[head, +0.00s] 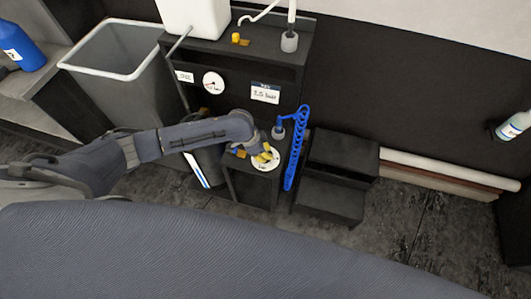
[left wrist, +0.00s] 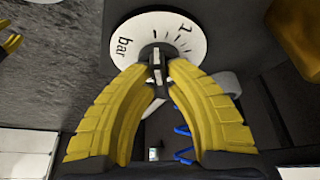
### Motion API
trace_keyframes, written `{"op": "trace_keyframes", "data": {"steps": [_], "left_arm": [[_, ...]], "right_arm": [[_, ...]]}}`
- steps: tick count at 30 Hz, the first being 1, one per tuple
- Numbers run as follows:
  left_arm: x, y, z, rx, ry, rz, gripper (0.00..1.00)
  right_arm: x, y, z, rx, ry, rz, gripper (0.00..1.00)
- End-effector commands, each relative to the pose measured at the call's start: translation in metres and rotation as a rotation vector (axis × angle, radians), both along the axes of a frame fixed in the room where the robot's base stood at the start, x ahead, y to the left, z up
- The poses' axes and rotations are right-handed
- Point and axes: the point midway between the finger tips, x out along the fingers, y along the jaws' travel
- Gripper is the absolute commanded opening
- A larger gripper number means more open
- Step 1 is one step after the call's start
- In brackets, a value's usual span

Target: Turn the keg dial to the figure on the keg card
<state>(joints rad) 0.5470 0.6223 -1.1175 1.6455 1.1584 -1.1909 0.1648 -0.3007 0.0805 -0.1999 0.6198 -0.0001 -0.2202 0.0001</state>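The keg dial (head: 262,164) is a white round face on top of a low black stand. In the left wrist view its face (left wrist: 127,40) shows "bar", tick marks and a "2", with a narrow black and white knob (left wrist: 157,58) at its middle. My left gripper (head: 267,152) has yellow fingers. Its fingertips (left wrist: 160,70) close on the knob from both sides. The keg card (head: 264,93) is a white label with a dark header on the black cabinet; its figure is too small to read surely.
A round gauge (head: 213,83) and a small label (head: 185,76) are on the cabinet. Black steps (head: 338,165) are further right. A grey bin (head: 120,48) stands left.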

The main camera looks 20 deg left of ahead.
Motion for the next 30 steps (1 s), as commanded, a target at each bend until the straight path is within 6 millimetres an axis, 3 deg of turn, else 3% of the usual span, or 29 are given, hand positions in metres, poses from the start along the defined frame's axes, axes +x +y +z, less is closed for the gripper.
{"op": "trace_keyframes", "data": {"steps": [3,16,30], "left_arm": [[-0.0001,0.0001,0.0001,0.000,0.000,0.000,0.00],[0.0004,0.0004,0.0001,0.000,0.000,-0.048,0.00],[0.0013,0.0003,0.0004,0.001,0.000,-0.427,0.00]], "right_arm": [[0.0003,0.0015,-0.0001,0.001,-0.001,0.000,0.44],[0.0009,0.0025,0.0000,0.003,-0.001,-0.001,0.44],[0.0014,0.0016,0.0000,0.002,-0.002,-0.001,0.44]]}}
